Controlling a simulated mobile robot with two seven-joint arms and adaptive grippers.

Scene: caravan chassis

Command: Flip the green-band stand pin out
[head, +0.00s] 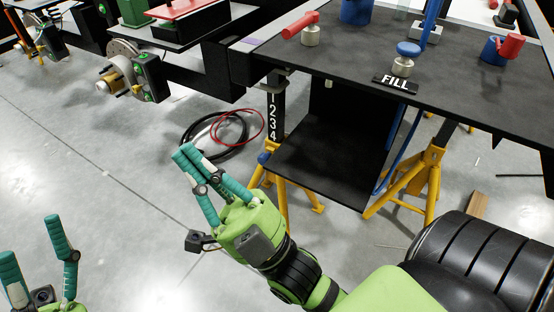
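Yellow stands hold up the black chassis; the nearest one (433,160) is under the right of the platform. I cannot make out a green band or a pin on either. My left gripper (33,245) is open and empty at the bottom left.
The black platform (345,50) carries a FILL plate (396,83), blue and red valves, and has a hanging black shelf (322,165) below. Black and red hoses (237,128) lie on the floor behind my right gripper. The floor at left is clear.

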